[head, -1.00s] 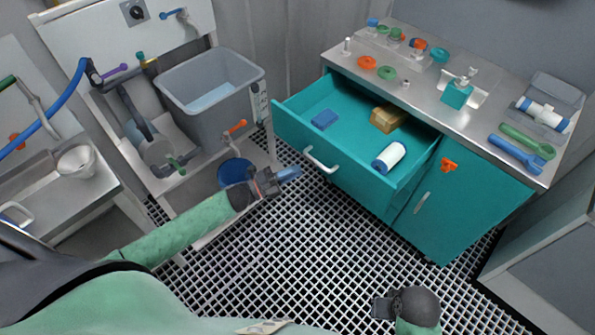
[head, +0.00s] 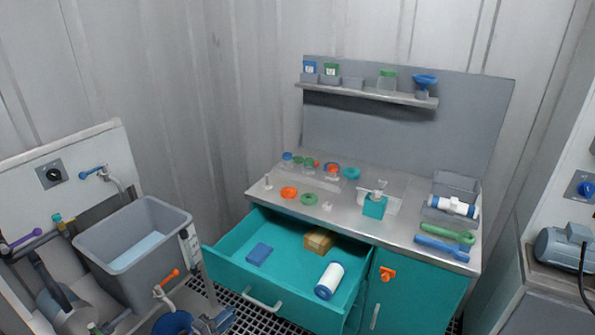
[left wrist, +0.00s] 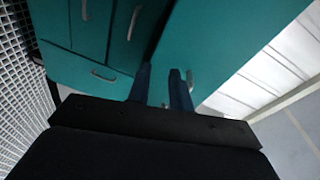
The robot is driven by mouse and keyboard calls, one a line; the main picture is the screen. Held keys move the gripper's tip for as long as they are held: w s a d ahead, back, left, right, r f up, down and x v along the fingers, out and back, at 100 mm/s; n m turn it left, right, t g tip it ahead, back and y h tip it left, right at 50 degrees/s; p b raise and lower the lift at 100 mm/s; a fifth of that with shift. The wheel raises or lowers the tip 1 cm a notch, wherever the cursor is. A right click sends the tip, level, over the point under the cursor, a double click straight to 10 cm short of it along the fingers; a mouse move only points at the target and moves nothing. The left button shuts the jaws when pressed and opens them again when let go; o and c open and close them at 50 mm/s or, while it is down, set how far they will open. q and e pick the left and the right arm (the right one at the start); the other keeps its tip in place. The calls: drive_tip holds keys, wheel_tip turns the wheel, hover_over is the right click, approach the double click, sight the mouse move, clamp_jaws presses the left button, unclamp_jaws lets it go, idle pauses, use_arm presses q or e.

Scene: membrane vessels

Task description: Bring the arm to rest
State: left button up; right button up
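Teal cabinet fronts with grey handles lie beyond the fingers. My right gripper is not in either current view.
The teal drawer (head: 225,272) is pulled out and holds a blue block, a tan box and a white cartridge. The steel counter (head: 350,222) carries rings, tools and a teal dispenser. A grey tank (head: 135,248) stands at the left. Grid floor lies below.

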use_arm(q)
drive_tip(key=a+n+g+y, duration=0.3)
drive_tip(key=a+n+y, duration=0.3)
drive_tip(key=n+y, duration=0.55)
drive_tip(key=s+d+n+g, duration=0.3)
drive_tip(key=s, duration=0.8)
drive_tip(key=s+d+f+n+g+h, duration=0.1)
drive_tip(key=s+d+n+g, duration=0.2)
drive_tip(key=s, duration=0.9)
drive_tip(key=s+d+n+g+h, duration=0.1)
drive_tip(key=s+d+n+g, duration=0.2)
drive_tip(key=s, duration=0.8)
drive_tip(key=shift+s+d+f+g, duration=0.15)
drive_tip(key=shift+d+f+g, duration=0.2)
drive_tip(key=shift+d, duration=0.9)
